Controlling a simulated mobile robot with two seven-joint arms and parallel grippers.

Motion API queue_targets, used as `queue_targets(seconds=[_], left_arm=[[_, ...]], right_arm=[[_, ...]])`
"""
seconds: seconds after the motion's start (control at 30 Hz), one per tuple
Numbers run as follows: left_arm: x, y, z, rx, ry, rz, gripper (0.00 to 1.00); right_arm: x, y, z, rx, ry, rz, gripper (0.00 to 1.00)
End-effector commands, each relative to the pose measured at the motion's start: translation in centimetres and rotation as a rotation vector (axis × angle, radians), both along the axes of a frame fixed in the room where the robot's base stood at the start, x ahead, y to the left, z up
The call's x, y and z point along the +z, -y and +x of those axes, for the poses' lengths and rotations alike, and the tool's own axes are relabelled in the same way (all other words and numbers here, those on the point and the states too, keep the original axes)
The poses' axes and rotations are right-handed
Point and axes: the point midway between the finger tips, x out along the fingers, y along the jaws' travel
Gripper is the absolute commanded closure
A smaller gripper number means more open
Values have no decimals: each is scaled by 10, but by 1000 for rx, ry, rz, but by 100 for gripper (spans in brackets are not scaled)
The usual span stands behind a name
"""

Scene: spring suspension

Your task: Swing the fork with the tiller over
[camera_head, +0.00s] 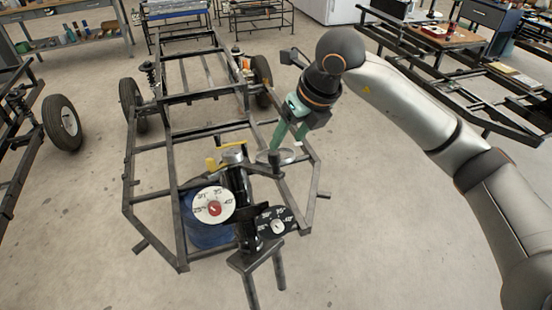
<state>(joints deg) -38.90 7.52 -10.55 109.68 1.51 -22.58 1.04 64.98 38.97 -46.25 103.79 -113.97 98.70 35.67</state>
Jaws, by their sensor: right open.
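A dark fork assembly (242,200) stands at the front end of a black tube frame, with two legs (265,275) at its lower end. A white dial (214,205) and a black dial (275,222) sit on either side of it. A yellow bar (212,165) shows near its top; I cannot tell whether this is the tiller. A round grey disc (283,158) is beside the top of the fork. My right gripper (287,142) has green fingers, spread apart and pointing down at the disc. I see nothing held, but cannot tell whether the fingers touch the disc.
The black frame (128,190) with wheels (132,104) surrounds the fork. A blue drum-like object (205,235) is behind the white dial. Another wheeled frame (62,122) stands at left and a frame (440,85) at right. Open floor lies at the front left.

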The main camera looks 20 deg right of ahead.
Motion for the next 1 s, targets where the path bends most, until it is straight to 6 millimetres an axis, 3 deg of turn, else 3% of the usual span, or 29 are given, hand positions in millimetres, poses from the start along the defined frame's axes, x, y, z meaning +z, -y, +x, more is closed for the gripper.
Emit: queue_targets(seconds=[0.3, 0.5, 0.9, 1.0], left_arm=[[7, 0, 0, 0, 0, 0, 50], [9, 0, 0, 0, 0, 0, 50], [9, 0, 0, 0, 0, 0, 50], [10, 0, 0, 0, 0, 0, 50]], right_arm=[[-60, -14, 22, 1, -5, 4, 36], [-85, -19, 31, 2, -3, 4, 36], [-93, -21, 35, 4, -1, 4, 36], [-93, -21, 34, 3, -1, 4, 45]])
